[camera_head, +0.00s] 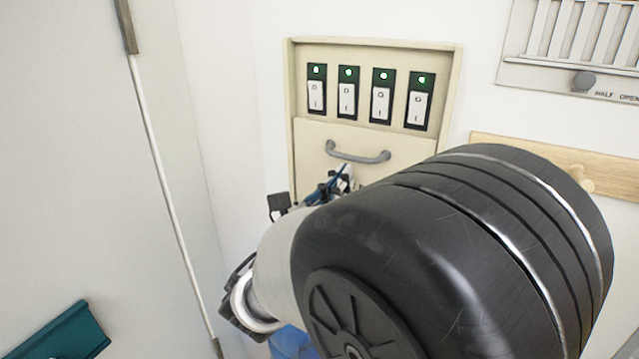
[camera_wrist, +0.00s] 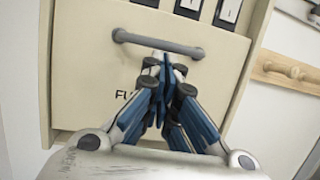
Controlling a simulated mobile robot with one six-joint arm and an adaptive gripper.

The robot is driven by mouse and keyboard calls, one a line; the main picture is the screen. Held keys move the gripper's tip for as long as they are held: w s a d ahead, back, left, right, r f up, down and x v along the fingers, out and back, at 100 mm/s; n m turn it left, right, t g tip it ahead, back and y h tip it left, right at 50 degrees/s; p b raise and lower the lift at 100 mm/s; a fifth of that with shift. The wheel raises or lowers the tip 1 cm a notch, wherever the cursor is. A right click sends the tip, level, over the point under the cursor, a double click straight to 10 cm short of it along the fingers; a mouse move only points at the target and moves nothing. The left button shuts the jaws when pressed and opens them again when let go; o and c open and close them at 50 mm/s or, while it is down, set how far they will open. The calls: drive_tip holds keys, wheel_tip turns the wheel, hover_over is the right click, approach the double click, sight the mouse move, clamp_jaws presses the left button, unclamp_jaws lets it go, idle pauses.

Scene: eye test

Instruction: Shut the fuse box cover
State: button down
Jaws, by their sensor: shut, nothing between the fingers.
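The cream fuse box (camera_head: 450,95) is on the white wall. Its beige cover (camera_head: 312,145) spans the lower part, and the switches above it are exposed. A grey bar handle (camera_head: 358,156) runs across the cover near its top edge; the handle also shows in the wrist view (camera_wrist: 135,38). My gripper (camera_head: 343,176) is shut and empty. In the wrist view its blue-padded fingertips (camera_wrist: 165,62) are together just below the middle of the handle, in front of the cover. I cannot tell whether they touch either. My arm hides the cover's lower part in the head view.
Several white switches (camera_head: 381,103) with green lights are in a row above the cover. A wooden peg rail (camera_head: 600,181) and a vent panel (camera_head: 570,75) are on the wall to the right. A pale door-like panel (camera_head: 70,170) with a teal object (camera_head: 65,335) stands left.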

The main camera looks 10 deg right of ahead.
idle(0.3)
wheel_tip(320, 180, up, 15)
drive_tip(key=p, duration=1)
drive_tip(key=shift+f, duration=0.35)
